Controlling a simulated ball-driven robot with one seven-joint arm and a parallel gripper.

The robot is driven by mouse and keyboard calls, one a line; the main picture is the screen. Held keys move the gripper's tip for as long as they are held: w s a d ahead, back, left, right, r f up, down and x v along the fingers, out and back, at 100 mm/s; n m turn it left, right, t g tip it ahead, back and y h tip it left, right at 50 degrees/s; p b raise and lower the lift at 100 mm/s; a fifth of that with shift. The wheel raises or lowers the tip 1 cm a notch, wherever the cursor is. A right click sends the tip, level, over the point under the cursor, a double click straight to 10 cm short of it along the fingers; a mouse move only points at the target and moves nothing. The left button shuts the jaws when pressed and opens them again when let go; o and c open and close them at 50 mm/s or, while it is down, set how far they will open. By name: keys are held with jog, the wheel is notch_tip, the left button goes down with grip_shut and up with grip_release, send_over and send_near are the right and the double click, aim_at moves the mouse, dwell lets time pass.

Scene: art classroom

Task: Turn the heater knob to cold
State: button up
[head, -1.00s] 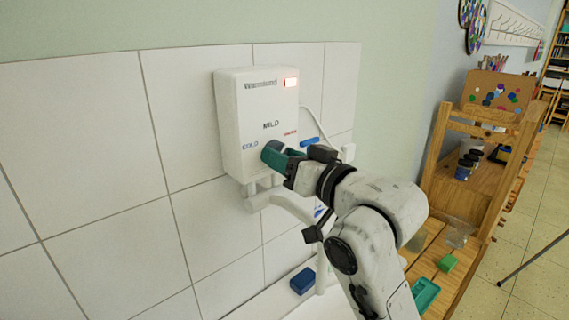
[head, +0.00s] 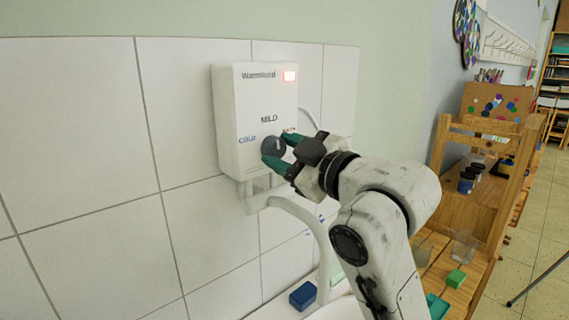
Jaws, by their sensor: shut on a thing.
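The white wall heater (head: 245,115) hangs on the tiled wall. It has a lit red indicator at its top right and the labels COLD at left, MILD above and a red label at right, partly hidden by my gripper. The dark round knob (head: 271,146) sits low on the heater's front. My gripper (head: 281,151) has its two teal fingers shut on the knob, one at its upper right and one at its lower side. I cannot tell which label the knob points to.
A white pipe (head: 308,215) runs from below the heater towards the sink. A blue block (head: 303,296) lies on the ledge below. A wooden shelf unit (head: 478,205) with jars stands at right. The tiled wall left of the heater is clear.

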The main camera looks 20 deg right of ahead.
jog(key=n+b, duration=0.2)
jog(key=n, duration=0.2)
jog(key=shift+f+n+b, duration=0.15)
jog(key=shift+n+b, duration=0.15)
jog(key=shift+b, duration=0.1)
jog(key=shift+n+b, duration=1.55)
jog(key=shift+n, duration=1.05)
jog(key=o, duration=1.1)
jog(key=shift+r, duration=0.2)
jog(key=shift+c, duration=0.2)
jog(key=shift+s+d, duration=0.1)
jog(key=b+v, duration=0.1)
jog(key=v, duration=0.9)
jog(key=shift+s, duration=0.25)
jog(key=shift+d+r, duration=0.1)
jog(key=shift+r, duration=0.05)
